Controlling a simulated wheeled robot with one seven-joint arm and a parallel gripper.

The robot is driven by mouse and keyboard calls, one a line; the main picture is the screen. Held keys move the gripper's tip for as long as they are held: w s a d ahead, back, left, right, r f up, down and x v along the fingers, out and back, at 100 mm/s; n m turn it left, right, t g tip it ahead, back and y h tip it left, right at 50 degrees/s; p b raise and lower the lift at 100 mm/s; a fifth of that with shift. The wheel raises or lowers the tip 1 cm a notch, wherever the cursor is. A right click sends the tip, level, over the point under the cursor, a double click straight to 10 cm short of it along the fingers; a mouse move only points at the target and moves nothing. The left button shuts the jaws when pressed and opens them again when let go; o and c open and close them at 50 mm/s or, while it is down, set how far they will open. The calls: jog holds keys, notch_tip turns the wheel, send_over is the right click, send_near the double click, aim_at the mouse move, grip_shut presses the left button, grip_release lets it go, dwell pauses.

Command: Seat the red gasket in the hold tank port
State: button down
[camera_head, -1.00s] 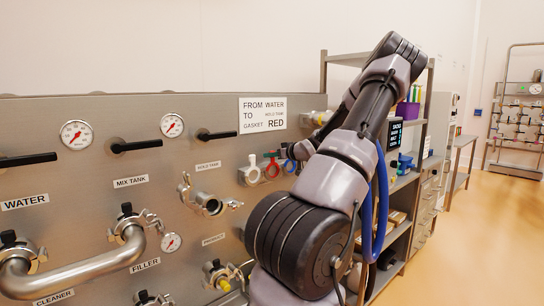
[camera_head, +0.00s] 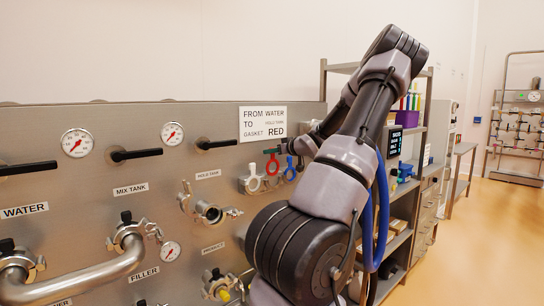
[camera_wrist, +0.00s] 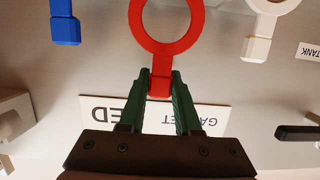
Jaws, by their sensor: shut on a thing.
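My gripper is shut on the tab of the red gasket (camera_wrist: 162,56); its green fingers (camera_wrist: 160,78) pinch the tab from both sides in the wrist view, with the ring beyond them. In the head view the red gasket (camera_head: 272,164) is by the panel, between the white and blue gaskets, with the green fingertips (camera_head: 271,151) just above it. The hold tank port (camera_head: 209,212) is a round steel fitting under the HOLD TANK label, to the left of the gasket. Its clamp (camera_head: 186,195) hangs open at the left.
A white gasket (camera_head: 251,179) and a blue gasket (camera_head: 290,169) hang on either side. A sign (camera_head: 262,123) reads water to hold tank, gasket red. Black valve handles (camera_head: 216,143) stick out of the panel (camera_head: 80,180). A bent pipe (camera_head: 90,280) fills the lower left.

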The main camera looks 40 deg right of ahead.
jog(key=s, duration=0.9)
jog(key=shift+d, duration=0.35)
